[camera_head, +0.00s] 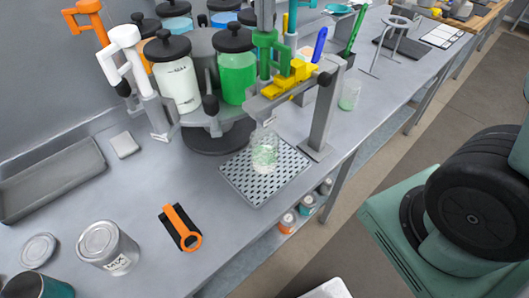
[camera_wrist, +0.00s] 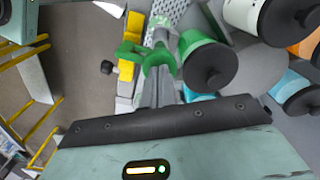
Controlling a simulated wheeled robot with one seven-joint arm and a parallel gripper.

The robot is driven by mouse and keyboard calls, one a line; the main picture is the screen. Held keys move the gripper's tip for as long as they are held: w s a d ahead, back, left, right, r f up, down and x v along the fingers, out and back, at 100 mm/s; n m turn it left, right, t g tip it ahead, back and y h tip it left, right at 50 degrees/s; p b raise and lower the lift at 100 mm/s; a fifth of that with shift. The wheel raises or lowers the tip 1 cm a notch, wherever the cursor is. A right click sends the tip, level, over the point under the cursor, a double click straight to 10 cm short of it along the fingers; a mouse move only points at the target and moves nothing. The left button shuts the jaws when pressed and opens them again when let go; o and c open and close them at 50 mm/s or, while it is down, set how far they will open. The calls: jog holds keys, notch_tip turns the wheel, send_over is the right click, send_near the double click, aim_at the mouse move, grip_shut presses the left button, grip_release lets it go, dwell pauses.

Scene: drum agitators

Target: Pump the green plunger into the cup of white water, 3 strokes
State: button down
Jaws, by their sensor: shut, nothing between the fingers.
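The green plunger (camera_head: 265,42) has a bracket-shaped handle and stands upright beside the green drum, above the yellow part of the dispensing stand. The clear cup (camera_head: 264,152) stands on the perforated drip tray under the stand; its contents look whitish with green. In the wrist view the green plunger handle (camera_wrist: 158,58) lies just beyond my gripper (camera_wrist: 158,72). My gripper is shut and empty, its grey fingers pointing toward the handle. I cannot tell whether they touch it. My gripper does not show in the head view.
Black-lidded drums stand on a carousel, including green (camera_head: 236,76) and white (camera_head: 178,84). A white pump handle (camera_head: 121,42) stands left. The grey stand post (camera_head: 323,108) rises right of the drip tray (camera_head: 262,189). A mix can (camera_head: 104,247) and an orange-black tool (camera_head: 181,228) lie front left.

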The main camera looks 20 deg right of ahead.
jog(key=shift+r+p, duration=2)
jog(key=shift+r, duration=0.3)
jog(key=shift+f, duration=0.2)
jog(key=shift+f+b, duration=1.65)
jog(key=shift+f, duration=0.6)
jog(key=shift+r, duration=0.2)
jog(key=shift+r+p, duration=2.15)
jog(key=shift+r, duration=0.1)
jog(key=shift+f, duration=0.25)
